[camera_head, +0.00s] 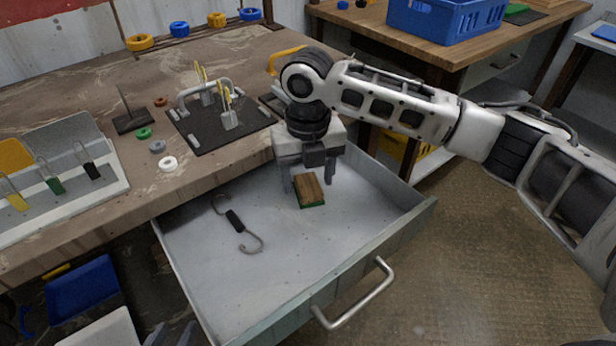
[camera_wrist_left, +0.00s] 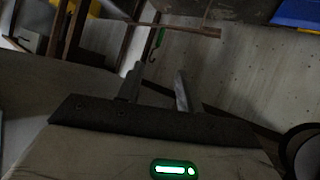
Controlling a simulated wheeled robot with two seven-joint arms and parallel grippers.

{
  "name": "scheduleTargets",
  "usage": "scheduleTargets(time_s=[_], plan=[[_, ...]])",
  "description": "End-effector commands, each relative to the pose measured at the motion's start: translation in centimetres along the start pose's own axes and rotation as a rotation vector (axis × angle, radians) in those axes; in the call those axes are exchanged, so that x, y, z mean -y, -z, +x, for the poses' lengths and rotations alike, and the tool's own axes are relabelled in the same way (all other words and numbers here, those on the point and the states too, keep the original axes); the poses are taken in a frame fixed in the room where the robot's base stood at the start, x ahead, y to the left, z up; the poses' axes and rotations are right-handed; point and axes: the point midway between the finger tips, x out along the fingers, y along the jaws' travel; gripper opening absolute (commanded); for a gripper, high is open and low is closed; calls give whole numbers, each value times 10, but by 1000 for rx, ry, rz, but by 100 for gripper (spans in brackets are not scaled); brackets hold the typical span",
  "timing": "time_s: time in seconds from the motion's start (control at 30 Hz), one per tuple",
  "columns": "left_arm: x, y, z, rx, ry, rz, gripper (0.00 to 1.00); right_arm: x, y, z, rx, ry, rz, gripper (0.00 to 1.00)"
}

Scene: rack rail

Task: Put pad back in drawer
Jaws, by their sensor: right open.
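The pad (camera_head: 310,190), a small block with a brown wooden top and a green underside, is in the open drawer (camera_head: 270,322), towards its back right. It looks to rest on the drawer floor. My right gripper (camera_head: 309,184) points down into the drawer with its fingers apart, one to each side of the pad's far end. I see no finger clearly touching it. My left gripper (camera_head: 172,336) shows only at the bottom edge of the head view. In the left wrist view its fingers (camera_wrist_left: 157,88) are apart with nothing between them.
A double-ended hook tool (camera_head: 236,222) with a black grip lies in the drawer's left part. The workbench (camera_head: 75,112) behind holds a black rack (camera_head: 222,128), coloured rings and a grey tray of tools (camera_head: 75,200). A blue bin (camera_head: 84,290) sits below left.

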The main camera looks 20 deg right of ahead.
Motion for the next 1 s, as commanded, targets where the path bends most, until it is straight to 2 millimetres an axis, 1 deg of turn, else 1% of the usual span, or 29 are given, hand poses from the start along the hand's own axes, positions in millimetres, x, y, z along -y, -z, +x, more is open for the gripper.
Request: scheduleTargets(time_s=[0.03, 0.17, 0.3, 0.4, 0.5, 0.6, 0.7, 1.0], plan=[[0, 2, -1, 1, 0, 0, 36, 0, -1, -10, 3, -2, -1, 59], [-1, 4, -3, 3, 0, -1, 36, -1, -1, -37, 5, -3, -1, 59], [-1, 5, -4, 10, 0, -4, 36, -1, -1, -68, 5, -3, 0, 59], [-1, 4, -4, 17, 1, -5, 36, -1, -1, -87, 3, -2, 0, 59], [0, 2, -4, 23, 2, -6, 36, -1, -1, -102, 3, -3, 0, 59], [0, 3, -3, 22, 3, -6, 36, 0, 0, -110, 1, -1, 0, 59], [0, 4, -3, 20, 3, -6, 36, 0, 0, -114, 1, -1, 0, 59], [0, 5, -3, 17, 4, -9, 36, 0, 0, -115, 0, -1, 1, 59]])
